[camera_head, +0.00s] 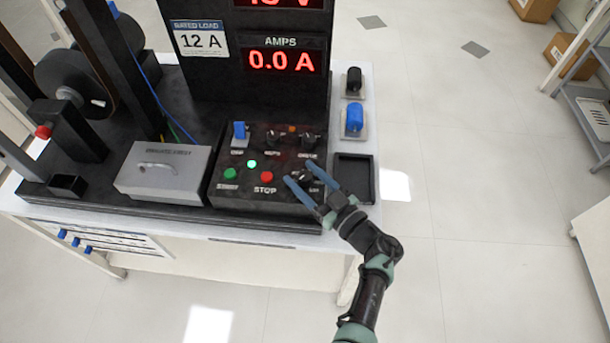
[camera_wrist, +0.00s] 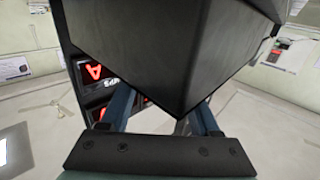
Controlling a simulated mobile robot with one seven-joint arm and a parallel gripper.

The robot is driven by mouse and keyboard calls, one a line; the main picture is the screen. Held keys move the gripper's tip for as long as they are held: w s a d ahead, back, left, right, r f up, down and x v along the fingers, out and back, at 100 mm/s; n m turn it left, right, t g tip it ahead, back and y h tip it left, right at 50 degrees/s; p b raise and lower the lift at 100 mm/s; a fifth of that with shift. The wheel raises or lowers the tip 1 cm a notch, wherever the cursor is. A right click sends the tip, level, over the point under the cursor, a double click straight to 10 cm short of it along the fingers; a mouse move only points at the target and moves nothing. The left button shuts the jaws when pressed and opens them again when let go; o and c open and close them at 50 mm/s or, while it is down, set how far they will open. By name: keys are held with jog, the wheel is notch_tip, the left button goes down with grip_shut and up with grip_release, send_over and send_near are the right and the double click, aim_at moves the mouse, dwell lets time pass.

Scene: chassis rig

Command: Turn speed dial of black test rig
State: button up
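The black test rig (camera_head: 249,97) stands on a white table, with red readouts on its upright panel. Its sloped control box (camera_head: 235,205) carries a blue switch (camera_head: 239,131), two dark knobs at the upper middle (camera_head: 272,138) and upper right (camera_head: 309,141), and another dark knob (camera_head: 302,174) at the lower right. The knob labels are too small to read surely. My gripper (camera_head: 299,173) is open over the lower right knob, its blue fingers apart on either side. I cannot tell whether they touch it. In the wrist view a large dark shape hides the space between the fingers.
Green (camera_head: 230,173) and red STOP (camera_head: 267,177) buttons sit left of my gripper. A grey lidded box (camera_head: 164,172) stands further left. A black tray (camera_head: 354,178) and black (camera_head: 354,80) and blue (camera_head: 354,119) handled pieces lie at right.

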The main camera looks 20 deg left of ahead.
jog(key=shift+o, duration=0.3)
jog(key=v, duration=1.3)
jog(key=shift+p, duration=0.3)
